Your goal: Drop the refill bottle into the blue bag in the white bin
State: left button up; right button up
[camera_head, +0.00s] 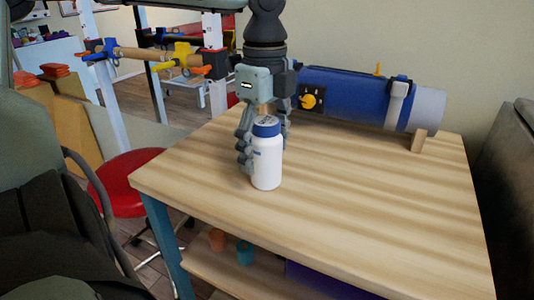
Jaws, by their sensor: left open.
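The white refill bottle (267,165) with a blue cap stands upright on the wooden table (380,215), near its left part. My left gripper (262,150) comes down from above and points at the table. It is open, with one finger left of the bottle and the other partly hidden behind its right side. I cannot tell whether the fingers touch it. My right gripper is not in view. No white bin or blue bag shows.
A blue cylinder (345,95) with straps lies along the table's back by the wall. A red stool (125,185) stands left of the table. Small orange (217,239) and teal (244,252) cups sit on the lower shelf. The table's front and right are clear.

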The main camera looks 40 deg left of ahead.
pick_arm(q)
jog(key=shift+w+f, duration=0.15)
jog(key=shift+f, duration=1.3)
jog(key=shift+c, duration=0.5)
jog(key=c, duration=1.5)
jog(key=shift+o, duration=0.2)
